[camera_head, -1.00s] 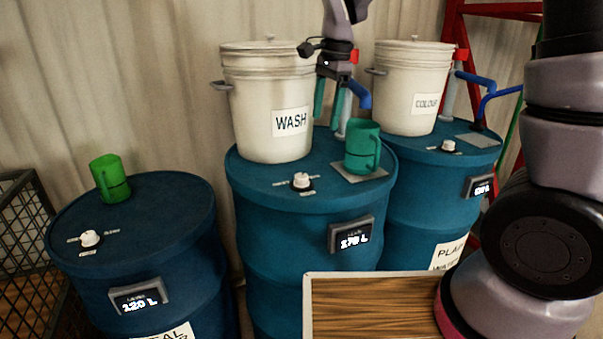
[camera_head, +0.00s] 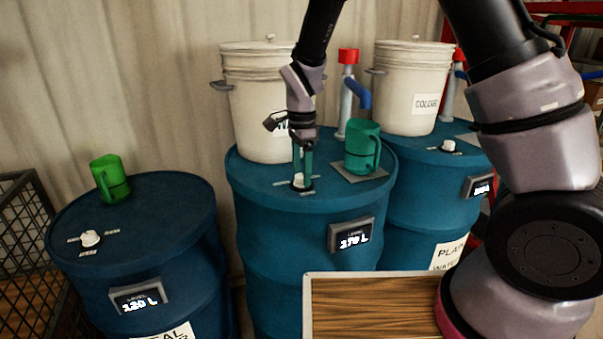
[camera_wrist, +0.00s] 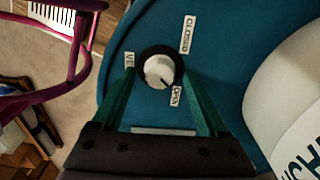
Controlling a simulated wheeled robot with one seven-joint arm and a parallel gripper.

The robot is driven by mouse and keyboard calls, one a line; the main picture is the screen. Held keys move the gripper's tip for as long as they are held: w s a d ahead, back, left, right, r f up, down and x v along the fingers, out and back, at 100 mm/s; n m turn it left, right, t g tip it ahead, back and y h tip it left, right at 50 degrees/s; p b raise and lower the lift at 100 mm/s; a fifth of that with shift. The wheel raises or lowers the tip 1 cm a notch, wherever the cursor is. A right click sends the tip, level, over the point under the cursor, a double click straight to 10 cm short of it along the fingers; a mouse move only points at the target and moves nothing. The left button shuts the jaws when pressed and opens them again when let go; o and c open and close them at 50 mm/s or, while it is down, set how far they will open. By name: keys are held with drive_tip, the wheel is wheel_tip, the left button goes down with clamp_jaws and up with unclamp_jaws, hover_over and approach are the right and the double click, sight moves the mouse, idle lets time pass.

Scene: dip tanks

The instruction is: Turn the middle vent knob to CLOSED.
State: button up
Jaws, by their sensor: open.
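The middle vent knob (camera_head: 298,180) is on top of the middle blue drum (camera_head: 290,225). In the wrist view it is a white knob (camera_wrist: 158,72) on a black ring, with a dark pointer mark towards the OPEN label (camera_wrist: 176,95). The CLOSED label (camera_wrist: 187,34) is to its upper right, and a partly hidden label (camera_wrist: 129,70) is at left. My gripper (camera_head: 302,184) points down at the knob. Its green fingers are open, one on each side of the knob in the wrist view (camera_wrist: 158,76). I cannot tell whether they touch it. They partly hide the knob in the head view.
A white WASH bucket (camera_head: 250,110) stands behind the knob. A teal mug (camera_head: 360,150) on a grey plate and a blue-handled tap (camera_head: 356,92) are to its right. The left drum (camera_head: 170,215) carries another knob (camera_head: 90,239) and a green mug (camera_head: 109,177).

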drive_tip(key=shift+f, duration=0.45)
clamp_jaws()
